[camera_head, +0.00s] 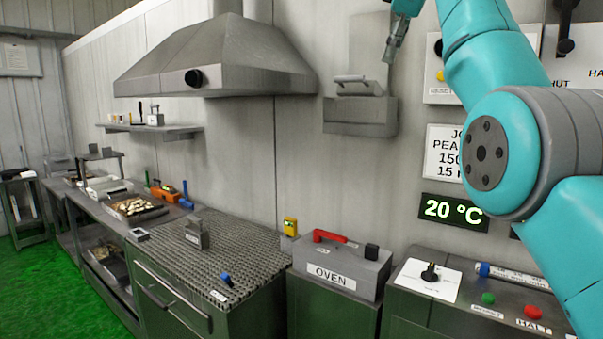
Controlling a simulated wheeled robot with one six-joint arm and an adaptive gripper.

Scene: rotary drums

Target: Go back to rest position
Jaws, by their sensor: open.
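My gripper (392,47) is at the top of the picture, right of centre, held high in front of the wall. It is small and partly cut off by the top edge. It appears open, with nothing seen in it. My teal arm fills the right side and hides part of the wall behind it. The gripper is well above the grey box marked OVEN (342,279) and close to a metal wall box (361,116).
A control panel with a black knob (430,273), a green button (488,298) and a red button (531,312) is at lower right. A hood (215,65) overhangs the counter at left. A tray (135,208) of pale pieces sits there. The green floor (60,290) is clear.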

